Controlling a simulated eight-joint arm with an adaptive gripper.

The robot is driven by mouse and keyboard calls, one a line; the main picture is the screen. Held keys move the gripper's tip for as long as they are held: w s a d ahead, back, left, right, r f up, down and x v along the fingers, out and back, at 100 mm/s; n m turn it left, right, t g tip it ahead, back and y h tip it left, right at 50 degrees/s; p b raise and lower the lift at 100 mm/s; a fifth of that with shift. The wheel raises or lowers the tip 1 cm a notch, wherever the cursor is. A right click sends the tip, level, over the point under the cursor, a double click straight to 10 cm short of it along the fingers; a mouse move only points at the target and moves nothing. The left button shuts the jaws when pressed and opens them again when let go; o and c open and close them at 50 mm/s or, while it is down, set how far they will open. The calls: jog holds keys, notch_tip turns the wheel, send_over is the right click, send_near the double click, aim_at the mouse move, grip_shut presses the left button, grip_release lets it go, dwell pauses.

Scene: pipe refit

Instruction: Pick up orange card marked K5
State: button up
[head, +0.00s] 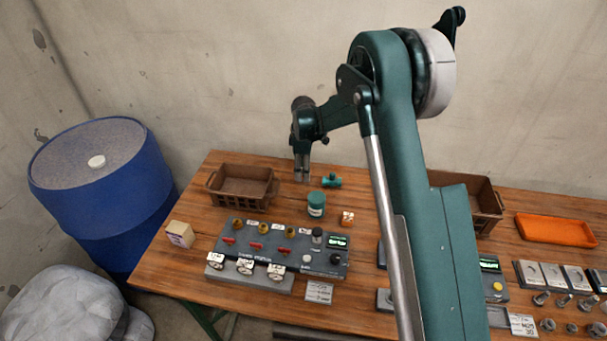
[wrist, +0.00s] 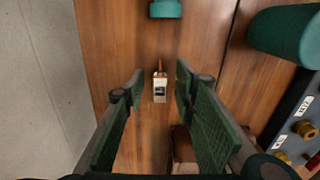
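My gripper (head: 302,178) hangs over the back of the wooden bench, between the left brown crate and a small green pipe fitting. In the wrist view its two green fingers (wrist: 158,92) are apart and open. Between their tips, farther down, is a small pale piece (wrist: 160,90) with a dark mark and a thin orange part at its upper end; it may be the card, but I cannot read K5. In the head view the fingers seem to hide this piece.
The green jar (head: 316,204) and pipe fitting (head: 332,181) stand right of my gripper. The left brown crate (head: 214,190) is beside it. A grey valve panel (head: 240,262) lies in front. The concrete wall (wrist: 40,90) is close behind.

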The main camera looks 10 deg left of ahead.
dwell(0.3)
jog(key=c, duration=0.8)
jog(key=shift+r+p, duration=0.55)
jog(key=shift+r, duration=4.45)
